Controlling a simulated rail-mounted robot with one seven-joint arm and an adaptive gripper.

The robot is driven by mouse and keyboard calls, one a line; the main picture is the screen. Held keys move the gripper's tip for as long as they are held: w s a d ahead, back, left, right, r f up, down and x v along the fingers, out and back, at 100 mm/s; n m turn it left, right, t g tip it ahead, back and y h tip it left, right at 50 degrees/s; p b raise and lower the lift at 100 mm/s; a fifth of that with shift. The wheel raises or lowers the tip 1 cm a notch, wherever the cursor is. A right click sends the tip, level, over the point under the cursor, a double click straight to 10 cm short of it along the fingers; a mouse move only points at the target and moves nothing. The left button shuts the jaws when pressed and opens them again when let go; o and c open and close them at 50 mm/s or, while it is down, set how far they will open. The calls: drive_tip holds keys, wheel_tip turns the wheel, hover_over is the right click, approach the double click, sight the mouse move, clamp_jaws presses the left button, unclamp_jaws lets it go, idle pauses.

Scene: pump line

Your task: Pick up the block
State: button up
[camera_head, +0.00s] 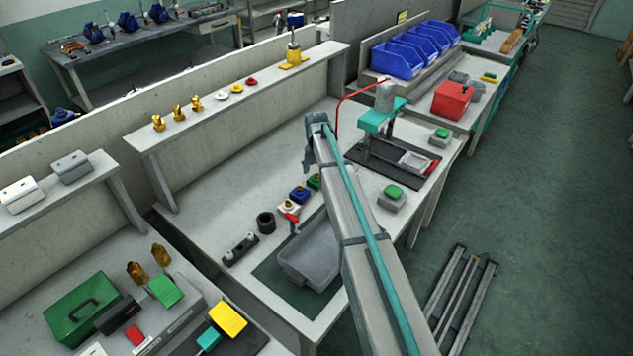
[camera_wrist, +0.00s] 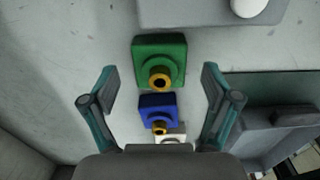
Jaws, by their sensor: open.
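Three square blocks with round brass-rimmed ports stand in a row on the bench: a green block (camera_head: 314,182), a blue block (camera_head: 299,195) and a white block (camera_head: 288,207). In the wrist view, the green block (camera_wrist: 160,56) is at the upper middle. The blue block (camera_wrist: 158,112) is below it and the white block (camera_wrist: 174,135) is partly hidden by my gripper's body. My gripper (camera_wrist: 158,73) is open and empty, with its fingers to either side of the row in the picture. The gap in height to the blocks is unclear.
A grey tray (camera_head: 309,262) sits on a dark green mat (camera_head: 268,277), close to the row. A black ring (camera_head: 265,222) and a dark bar fixture (camera_head: 241,249) lie left of it. A teal press (camera_head: 378,118) stands at the back right. Bare bench lies left of the blocks.

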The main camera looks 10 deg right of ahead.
drive_tip(key=c, duration=1.5)
drive_tip(key=shift+o, duration=0.2)
drive_tip(key=shift+r, duration=0.1)
